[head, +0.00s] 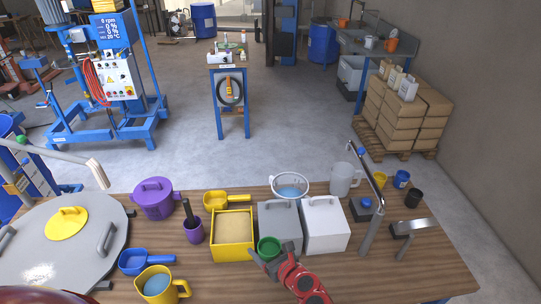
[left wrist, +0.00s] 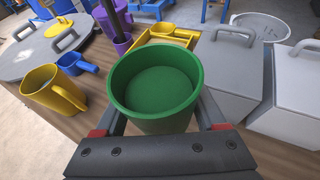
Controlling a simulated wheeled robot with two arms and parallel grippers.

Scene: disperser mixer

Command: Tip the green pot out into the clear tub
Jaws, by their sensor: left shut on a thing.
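The green pot (head: 268,247) is upright in my left gripper (head: 267,257), in front of the grey lidded box. In the left wrist view the pot (left wrist: 155,85) sits between the two fingers of the left gripper (left wrist: 158,125), which is shut on it. Its inside is all green; I cannot tell contents from its floor. The clear tub (head: 290,186) stands on the table behind the grey and white boxes, with something bluish inside. Its rim also shows at the top right of the left wrist view (left wrist: 262,24). My right gripper is not in view.
The grey box (head: 280,218) and white box (head: 325,222) stand between pot and tub. A yellow bin of tan material (head: 232,240) is to the left.

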